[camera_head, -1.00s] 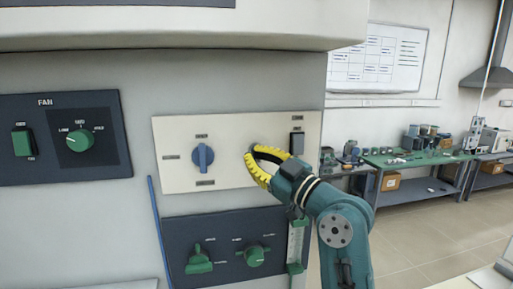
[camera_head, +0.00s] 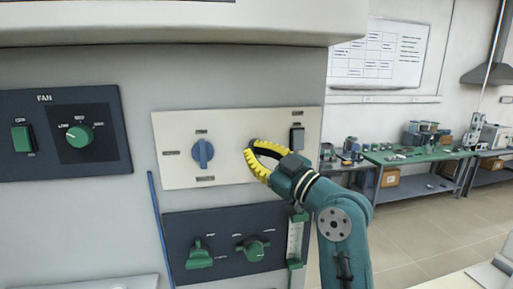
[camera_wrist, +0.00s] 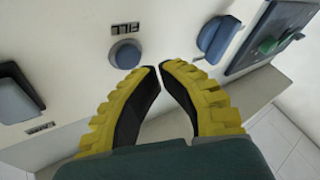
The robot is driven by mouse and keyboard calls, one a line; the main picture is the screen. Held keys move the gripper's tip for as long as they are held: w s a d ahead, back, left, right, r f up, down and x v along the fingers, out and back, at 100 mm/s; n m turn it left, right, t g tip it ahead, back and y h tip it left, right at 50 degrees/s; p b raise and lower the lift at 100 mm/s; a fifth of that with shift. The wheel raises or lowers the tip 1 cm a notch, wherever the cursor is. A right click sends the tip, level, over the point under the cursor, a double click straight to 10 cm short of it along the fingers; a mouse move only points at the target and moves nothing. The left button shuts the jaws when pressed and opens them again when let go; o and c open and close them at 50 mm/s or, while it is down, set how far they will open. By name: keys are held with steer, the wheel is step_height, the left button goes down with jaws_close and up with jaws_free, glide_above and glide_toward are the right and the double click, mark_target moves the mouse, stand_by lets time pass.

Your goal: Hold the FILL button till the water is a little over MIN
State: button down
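The FILL button (camera_wrist: 125,54) is a round blue-grey button on the cream panel (camera_head: 178,118), under a small label in the wrist view. My gripper (camera_wrist: 159,68) has its yellow-ribbed fingers brought together at the tips, with nothing between them. The tips are just right of and below the button in the wrist view; contact cannot be told. In the head view my gripper (camera_head: 249,150) points at the cream panel and hides the button. A clear upright level gauge (camera_head: 295,240) with green ends stands below right; its water level and MIN mark are unreadable.
A blue knob (camera_head: 203,153) is left of my gripper and a dark rocker switch (camera_head: 297,139) is right of it. A dark panel (camera_head: 225,227) with green knobs lies below. The fan panel (camera_head: 65,137) is at left. Benches stand far right.

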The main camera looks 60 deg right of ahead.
steer(key=shift+w+d, duration=0.1)
stand_by(0.4)
steer(key=shift+w+d, duration=0.2)
steer(key=shift+d, duration=0.05)
steer(key=shift+w+d, duration=0.25)
steer(key=shift+d, duration=0.15)
stand_by(1.4)
stand_by(2.1)
steer(key=shift+s+a+b, duration=0.5)
steer(key=shift+s+a, duration=0.05)
steer(key=shift+a, duration=0.2)
steer(key=s+a+b, duration=0.1)
steer(key=a, duration=0.1)
steer(key=s+a+b, duration=0.1)
steer(key=s+a, duration=0.1)
steer(key=shift+b, duration=0.35)
